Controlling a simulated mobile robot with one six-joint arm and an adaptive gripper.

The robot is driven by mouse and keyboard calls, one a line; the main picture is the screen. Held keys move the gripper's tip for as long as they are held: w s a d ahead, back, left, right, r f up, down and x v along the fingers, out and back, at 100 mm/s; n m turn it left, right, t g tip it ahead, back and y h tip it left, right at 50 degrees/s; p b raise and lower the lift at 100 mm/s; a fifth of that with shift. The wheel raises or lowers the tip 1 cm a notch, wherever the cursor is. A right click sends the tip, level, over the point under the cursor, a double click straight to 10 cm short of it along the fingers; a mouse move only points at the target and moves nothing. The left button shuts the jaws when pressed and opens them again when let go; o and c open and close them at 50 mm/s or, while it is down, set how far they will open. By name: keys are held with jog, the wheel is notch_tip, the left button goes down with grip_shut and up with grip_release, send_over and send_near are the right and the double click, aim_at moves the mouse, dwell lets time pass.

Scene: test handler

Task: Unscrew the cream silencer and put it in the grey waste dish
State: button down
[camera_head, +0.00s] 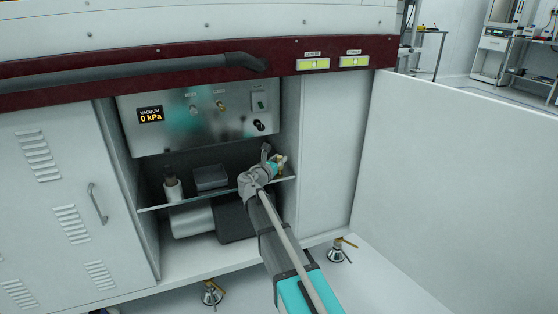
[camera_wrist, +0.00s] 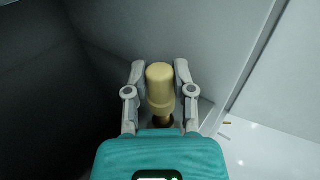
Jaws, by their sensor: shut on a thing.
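The cream silencer (camera_wrist: 160,84) shows in the wrist view as a pale cylinder with a narrower brass-coloured end (camera_wrist: 162,121) towards my palm. My gripper (camera_wrist: 158,92) is shut on it, one finger on each side. In the head view my gripper (camera_head: 275,163) is at the right end of the cabinet shelf, below the steel panel, with a small cream part (camera_head: 281,159) showing at its tip. Whether the silencer is still attached to anything is hidden. A grey, low, box-like container (camera_head: 210,178) sits on the shelf left of my gripper; it may be the waste dish.
The steel panel (camera_head: 180,130) above has fittings and a display reading 0 kPa. The cabinet's side wall (camera_head: 318,150) is close on the right.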

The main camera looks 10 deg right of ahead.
jog(key=shift+n+t+y, duration=1.4)
jog(key=shift+n+y, duration=0.2)
jog(key=shift+y, duration=0.5)
jog(key=shift+d+y, duration=0.1)
jog(key=shift+y, duration=0.2)
jog(key=shift+n+t+y, duration=0.6)
jog(key=shift+n+y, duration=0.6)
jog(key=shift+y, duration=0.3)
jog(key=shift+n+y, duration=1.1)
jog(key=shift+y, duration=0.6)
jog(key=c, duration=0.7)
grip_release()
